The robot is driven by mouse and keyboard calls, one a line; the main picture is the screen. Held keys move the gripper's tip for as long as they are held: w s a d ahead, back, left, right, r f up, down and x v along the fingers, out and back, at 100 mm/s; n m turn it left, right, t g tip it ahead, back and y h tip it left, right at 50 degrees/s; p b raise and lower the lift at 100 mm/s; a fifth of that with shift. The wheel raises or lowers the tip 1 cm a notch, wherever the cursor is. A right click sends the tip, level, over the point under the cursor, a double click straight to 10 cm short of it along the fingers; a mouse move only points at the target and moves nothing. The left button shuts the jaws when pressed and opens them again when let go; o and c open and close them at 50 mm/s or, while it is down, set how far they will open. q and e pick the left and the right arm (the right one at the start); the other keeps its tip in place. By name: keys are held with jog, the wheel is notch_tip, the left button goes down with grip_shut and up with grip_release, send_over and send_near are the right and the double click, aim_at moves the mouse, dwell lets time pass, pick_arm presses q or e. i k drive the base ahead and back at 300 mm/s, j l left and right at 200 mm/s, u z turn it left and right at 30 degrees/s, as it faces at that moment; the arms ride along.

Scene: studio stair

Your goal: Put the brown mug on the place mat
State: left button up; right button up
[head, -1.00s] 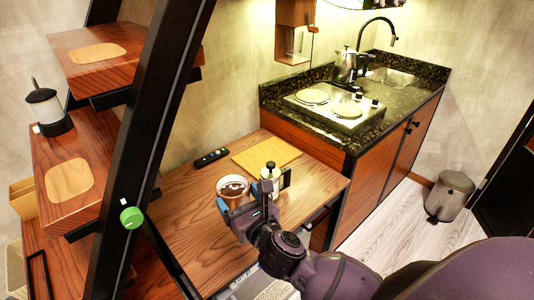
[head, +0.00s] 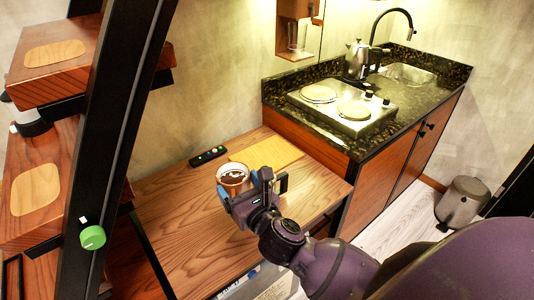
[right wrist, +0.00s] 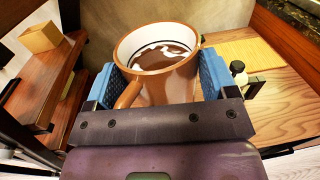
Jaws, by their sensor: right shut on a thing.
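The brown mug (head: 233,181) is white inside and holds a dark brown drink with a white swirl. My right gripper (head: 246,192) is shut on it, with blue finger pads on both sides. In the right wrist view the mug (right wrist: 158,62) is upright or nearly so between the pads, its handle toward the camera. I cannot tell if its base touches the wooden table (head: 185,222). The yellow place mat (head: 268,153) lies flat at the table's back, behind and right of the mug; it also shows in the right wrist view (right wrist: 245,52). My left gripper is not in view.
A small bottle with a dark top (right wrist: 238,73) stands right of the mug, near the mat; my gripper mostly hides it in the head view. A dark remote (head: 207,156) lies left of the mat. A black stair beam (head: 112,140) rises at the left.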

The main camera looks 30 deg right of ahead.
aim_at(278, 159)
jog(key=i+l+u, duration=0.15)
jog(key=l, duration=0.55)
jog(key=l+u, duration=0.15)
jog(key=l, duration=0.55)
jog(key=i, duration=0.05)
